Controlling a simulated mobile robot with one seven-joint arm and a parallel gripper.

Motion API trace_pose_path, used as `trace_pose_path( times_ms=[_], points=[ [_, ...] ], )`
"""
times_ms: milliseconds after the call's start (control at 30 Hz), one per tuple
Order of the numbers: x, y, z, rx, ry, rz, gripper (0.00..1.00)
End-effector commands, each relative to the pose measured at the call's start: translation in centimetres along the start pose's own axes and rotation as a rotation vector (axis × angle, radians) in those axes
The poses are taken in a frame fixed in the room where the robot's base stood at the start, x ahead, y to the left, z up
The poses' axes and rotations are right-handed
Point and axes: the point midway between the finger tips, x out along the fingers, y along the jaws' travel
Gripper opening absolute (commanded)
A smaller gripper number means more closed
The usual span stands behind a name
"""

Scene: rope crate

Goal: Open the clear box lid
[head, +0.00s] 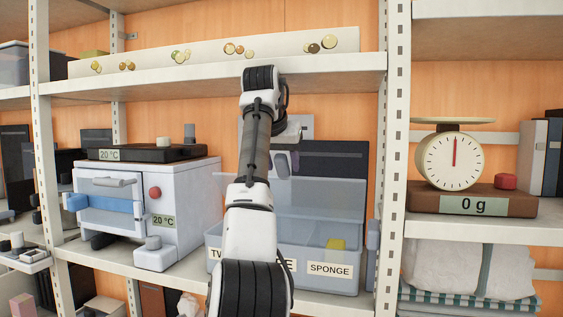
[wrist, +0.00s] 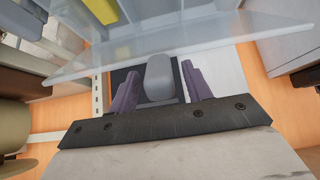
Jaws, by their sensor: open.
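The clear box (head: 325,279) stands on the middle shelf, with labels on its front; one reads SPONGE. Its clear lid (head: 322,200) stands raised above the box in the head view. In the wrist view the lid (wrist: 215,48) is a see-through pane crossing just beyond the fingertips. My gripper (head: 284,165) is open beside the lid's upper part, left of its middle; the wrist view shows its two purple fingers apart (wrist: 159,72). A grey rounded block (wrist: 160,78) shows between them; I cannot tell whether it is touched. My arm hides part of the box front.
A yellow sponge (head: 336,244) lies in the box's right compartment. A white oven-like device (head: 150,205) stands left of the box. A shelf post (head: 394,150) and a scale (head: 450,160) are to the right. The upper shelf (head: 220,78) runs overhead, and a dark panel (head: 335,158) stands behind.

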Motion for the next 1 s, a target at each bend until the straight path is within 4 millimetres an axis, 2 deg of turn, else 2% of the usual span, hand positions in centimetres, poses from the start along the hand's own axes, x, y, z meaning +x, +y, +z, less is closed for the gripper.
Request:
trace_pose_path(
  times_ms=[133,400,500,833,1000],
  points=[
    [-1.5,0.0,-0.1,0.000,0.003,-0.001,0.49],
    [-6.0,0.0,-0.1,0.000,0.003,-0.001,0.49],
    [-7.0,0.0,0.0,0.000,0.002,0.000,0.49],
    [-7.5,0.0,0.0,0.001,0.001,0.000,0.49],
    [-7.2,-0.2,-0.1,-0.001,0.013,-0.002,0.28]
  ],
)
